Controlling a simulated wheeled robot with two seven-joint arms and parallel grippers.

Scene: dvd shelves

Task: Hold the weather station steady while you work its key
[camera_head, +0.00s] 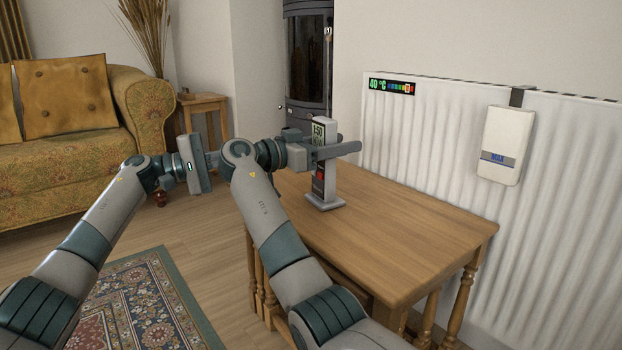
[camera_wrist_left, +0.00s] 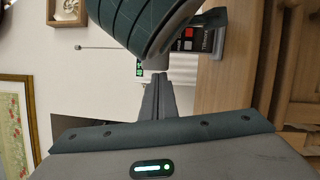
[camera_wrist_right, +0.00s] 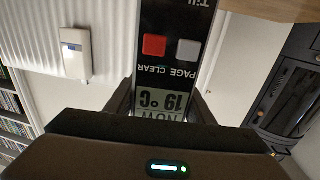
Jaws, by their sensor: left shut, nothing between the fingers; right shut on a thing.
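The weather station (camera_head: 319,172), a slim upright panel on a flat grey base, stands on the wooden table. My right gripper (camera_head: 335,150) is shut on its upper part. In the right wrist view the station (camera_wrist_right: 172,60) appears upside down between the fingers (camera_wrist_right: 161,98). It shows a red key and a grey key, lettering "PAGE CLEAR" and a display reading "NOW 19 °C". My left gripper (camera_head: 211,160) is shut and empty, left of the station and apart from it. In the left wrist view its fingers (camera_wrist_left: 159,97) are together, and the station (camera_wrist_left: 208,42) is partly hidden by my right arm.
The table (camera_head: 400,235) is otherwise bare. A white radiator (camera_head: 430,140) with a thermometer strip (camera_head: 391,87) and a white box (camera_head: 506,145) stands along its far right side. A sofa (camera_head: 60,165) and small side table (camera_head: 203,103) are at the left.

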